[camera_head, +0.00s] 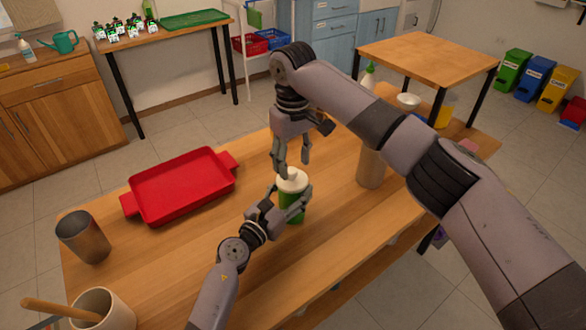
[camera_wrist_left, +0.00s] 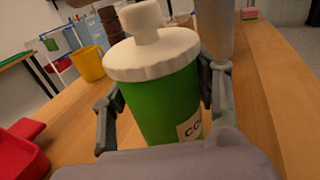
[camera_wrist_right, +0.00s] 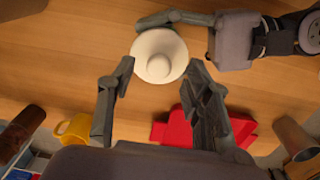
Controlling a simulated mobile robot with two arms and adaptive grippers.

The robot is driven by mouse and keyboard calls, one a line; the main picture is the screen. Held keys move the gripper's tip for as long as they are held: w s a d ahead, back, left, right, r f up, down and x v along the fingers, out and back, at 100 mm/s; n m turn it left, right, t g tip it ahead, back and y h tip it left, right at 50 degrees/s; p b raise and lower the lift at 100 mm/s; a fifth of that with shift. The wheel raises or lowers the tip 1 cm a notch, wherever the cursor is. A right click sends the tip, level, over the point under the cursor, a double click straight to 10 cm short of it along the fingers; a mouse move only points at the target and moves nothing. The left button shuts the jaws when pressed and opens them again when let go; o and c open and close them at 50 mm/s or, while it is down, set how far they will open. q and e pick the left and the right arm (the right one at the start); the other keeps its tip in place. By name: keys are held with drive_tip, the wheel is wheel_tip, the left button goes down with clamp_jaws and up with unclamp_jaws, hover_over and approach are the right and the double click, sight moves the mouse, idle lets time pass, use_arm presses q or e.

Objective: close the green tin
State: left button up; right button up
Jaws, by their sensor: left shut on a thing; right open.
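The green tin (camera_head: 291,214) stands upright on the wooden table, with a white knobbed lid (camera_head: 292,181) on its top. In the left wrist view the tin (camera_wrist_left: 165,105) fills the middle, and its lid (camera_wrist_left: 152,54) covers the mouth; I cannot tell whether it is fully seated. My left gripper (camera_head: 289,207) is shut around the tin's sides, one finger on each side. My right gripper (camera_head: 293,168) is open and points down just above the lid.
A red tray (camera_head: 182,186) lies left of the tin. A metal cup (camera_head: 84,238) and a pale pot with a wooden handle (camera_head: 103,309) stand at the left front. A tan cylinder (camera_head: 371,167) stands close on the right. The table front beside my left arm is clear.

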wheel_tip(320, 180, up, 8)
drive_tip(key=shift+r, duration=0.25)
use_arm(q)
drive_tip(key=o, duration=1.8)
drive_tip(key=shift+s, duration=0.1)
drive_tip(key=v, duration=1.1)
drive_tip(key=shift+s+a, duration=0.25)
drive_tip(key=shift+s, duration=0.1)
use_arm(e)
drive_tip(key=shift+r, duration=0.1)
